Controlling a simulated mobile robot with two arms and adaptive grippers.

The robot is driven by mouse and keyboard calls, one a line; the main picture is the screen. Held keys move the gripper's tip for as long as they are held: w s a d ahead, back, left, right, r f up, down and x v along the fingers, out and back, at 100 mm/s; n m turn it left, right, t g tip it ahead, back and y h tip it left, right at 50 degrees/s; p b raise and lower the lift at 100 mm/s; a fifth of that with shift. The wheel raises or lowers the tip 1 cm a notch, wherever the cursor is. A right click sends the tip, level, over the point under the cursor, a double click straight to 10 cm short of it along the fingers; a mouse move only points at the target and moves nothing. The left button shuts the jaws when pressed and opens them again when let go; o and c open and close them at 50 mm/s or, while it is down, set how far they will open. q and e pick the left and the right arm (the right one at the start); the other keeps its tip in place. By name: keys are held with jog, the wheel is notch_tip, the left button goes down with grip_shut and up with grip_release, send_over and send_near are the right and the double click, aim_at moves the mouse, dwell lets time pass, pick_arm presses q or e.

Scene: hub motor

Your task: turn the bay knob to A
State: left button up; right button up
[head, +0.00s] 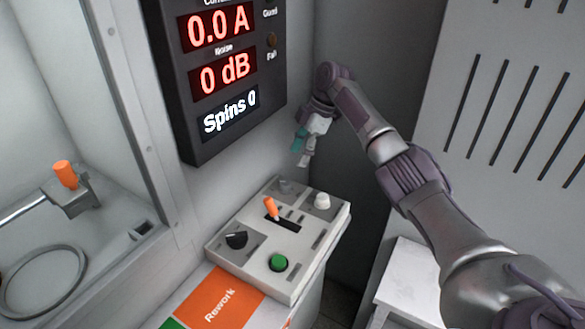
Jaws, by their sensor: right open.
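A sloped grey control panel (243,262) sits below the display. A black knob (236,240) is at its left, and a white knob (322,201) is at its right back corner. A smaller grey control (286,187) is at the back. The panel labels are too small to read, so I cannot tell which control is the bay knob or where it points. My right gripper (303,153), with a teal part on a finger, is open and empty. It hangs above and behind the panel, apart from the controls. My left gripper is not in view.
An orange-handled lever (271,208) and a green button (278,263) are also on the panel. A dark display (175,85) hangs above it, reading 0.0 A, 0 dB and Spins 0. A framed bay at left holds an orange-topped clamp (66,175). An orange Rework label (220,302) lies in front.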

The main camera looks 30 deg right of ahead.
jog(key=shift+v, duration=1.35)
